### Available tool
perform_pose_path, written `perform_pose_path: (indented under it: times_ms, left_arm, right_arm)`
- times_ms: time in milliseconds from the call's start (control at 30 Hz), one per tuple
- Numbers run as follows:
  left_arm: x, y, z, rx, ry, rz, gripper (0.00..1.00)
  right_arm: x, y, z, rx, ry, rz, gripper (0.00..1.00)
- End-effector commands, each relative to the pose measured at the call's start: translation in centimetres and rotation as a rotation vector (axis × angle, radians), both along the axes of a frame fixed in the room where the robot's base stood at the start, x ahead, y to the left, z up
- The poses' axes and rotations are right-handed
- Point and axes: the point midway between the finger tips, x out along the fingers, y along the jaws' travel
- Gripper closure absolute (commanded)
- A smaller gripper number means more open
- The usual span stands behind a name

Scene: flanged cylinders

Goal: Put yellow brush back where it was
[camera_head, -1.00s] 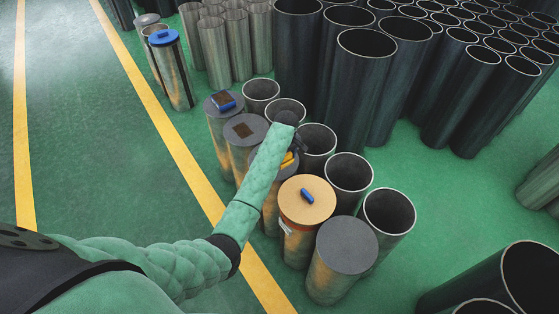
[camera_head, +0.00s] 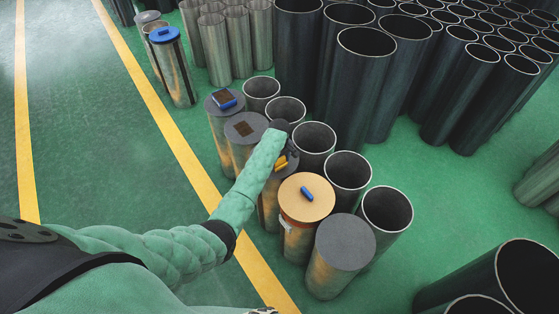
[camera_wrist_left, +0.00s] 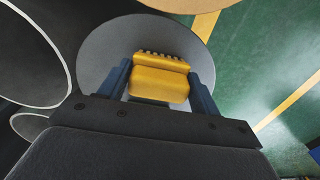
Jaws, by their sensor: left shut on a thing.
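The yellow brush (camera_wrist_left: 160,78) is between the two blue fingers of my left gripper (camera_wrist_left: 160,92), which is shut on it. Behind the brush in the wrist view is a round grey cylinder top (camera_wrist_left: 102,48). In the head view the yellow brush (camera_head: 281,162) shows partly beside my left forearm, over the grey-topped cylinder (camera_head: 268,208). My arm hides much of the gripper and that top. I cannot tell whether the brush touches the top. My right gripper is not in view.
A tan-topped cylinder (camera_head: 306,207) with a blue brush (camera_head: 307,193) stands just in front. A plain grey-topped cylinder (camera_head: 345,243) is nearer. Behind, another grey-topped cylinder (camera_head: 246,128) bears a brown square. Open tubes (camera_head: 348,172) line the right side. Green floor (camera_head: 110,140) is clear at left.

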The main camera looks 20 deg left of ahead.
Motion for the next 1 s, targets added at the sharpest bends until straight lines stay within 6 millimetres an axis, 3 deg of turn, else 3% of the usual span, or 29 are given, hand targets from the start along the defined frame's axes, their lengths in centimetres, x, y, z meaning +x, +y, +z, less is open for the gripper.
perform_pose_path:
  times_ms: [67, 100, 200, 633, 767, 900, 1000]
  left_arm:
    - [0.0, 0.0, -0.2, 0.0, 0.0, 0.0, 0.58]
    - [0.0, 0.0, -0.2, 0.0, 0.0, 0.0, 0.35]
    - [0.0, 0.0, -0.2, 0.0, 0.0, 0.0, 0.15]
    - [0.1, 0.0, 0.6, 0.0, -0.002, 0.0, 0.15]
    - [0.1, 0.0, 2.3, 0.0, -0.004, 0.0, 0.15]
    - [0.1, -0.1, 5.0, -0.001, -0.004, 0.0, 0.15]
    - [0.1, 0.0, 7.0, -0.001, -0.004, 0.0, 0.15]
  right_arm:
    - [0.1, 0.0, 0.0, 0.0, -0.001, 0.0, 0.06]
    - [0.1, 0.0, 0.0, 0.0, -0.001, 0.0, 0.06]
    - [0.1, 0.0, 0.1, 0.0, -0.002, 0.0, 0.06]
    - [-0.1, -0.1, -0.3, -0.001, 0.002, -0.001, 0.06]
    - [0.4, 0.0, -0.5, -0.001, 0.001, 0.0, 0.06]
    - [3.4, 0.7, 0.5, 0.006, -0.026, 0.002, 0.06]
    - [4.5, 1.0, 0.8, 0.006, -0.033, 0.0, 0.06]
